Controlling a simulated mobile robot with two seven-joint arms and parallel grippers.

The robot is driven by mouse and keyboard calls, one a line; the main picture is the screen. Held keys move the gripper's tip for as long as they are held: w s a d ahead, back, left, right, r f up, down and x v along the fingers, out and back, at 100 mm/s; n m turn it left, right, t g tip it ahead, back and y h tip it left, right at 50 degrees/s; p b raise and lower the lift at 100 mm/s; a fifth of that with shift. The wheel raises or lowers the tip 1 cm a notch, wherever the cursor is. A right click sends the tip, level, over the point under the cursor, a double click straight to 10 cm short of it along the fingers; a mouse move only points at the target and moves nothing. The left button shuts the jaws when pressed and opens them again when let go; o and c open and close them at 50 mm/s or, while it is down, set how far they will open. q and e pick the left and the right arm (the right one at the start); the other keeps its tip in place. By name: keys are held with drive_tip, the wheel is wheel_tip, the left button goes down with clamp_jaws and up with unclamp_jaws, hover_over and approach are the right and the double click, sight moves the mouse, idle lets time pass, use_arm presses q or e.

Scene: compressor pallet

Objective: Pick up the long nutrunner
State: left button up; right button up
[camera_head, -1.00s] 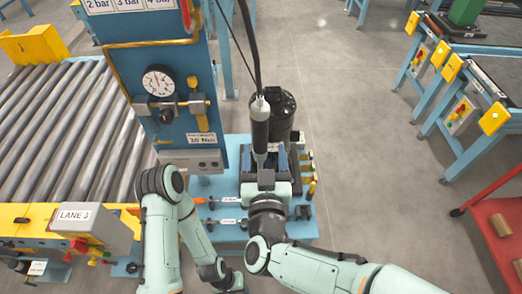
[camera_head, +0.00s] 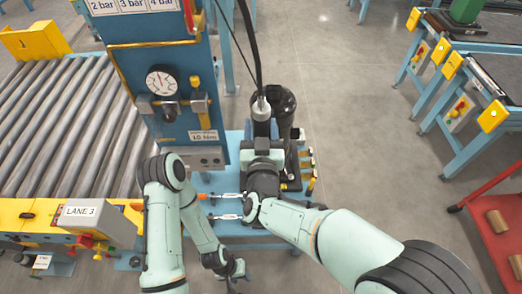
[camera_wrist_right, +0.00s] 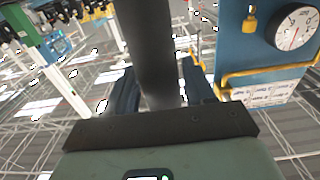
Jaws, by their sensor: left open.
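The long nutrunner (camera_head: 261,105) hangs upright on a dark hose at the blue column, its grey top showing above my right gripper. My right gripper (camera_head: 262,142) is at its lower part, mostly hidden by its own wrist in the head view. In the right wrist view the nutrunner's dark shaft (camera_wrist_right: 155,50) runs between the two fingers of the right gripper (camera_wrist_right: 162,95), one on each side. Whether they touch it is unclear. My left gripper (camera_head: 236,272) is low, near the blue stand's front edge, open, with nothing seen in it.
A black cylindrical tool (camera_head: 283,105) stands right behind the nutrunner. The blue stand (camera_head: 225,182) holds small orange-handled tools. The blue column with gauge (camera_head: 161,80) and a roller conveyor (camera_head: 60,120) are at left. Open floor (camera_head: 370,130) lies to the right.

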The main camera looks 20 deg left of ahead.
clamp_jaws()
drive_tip(key=shift+w+r, duration=0.1)
drive_tip(key=shift+r, duration=0.1)
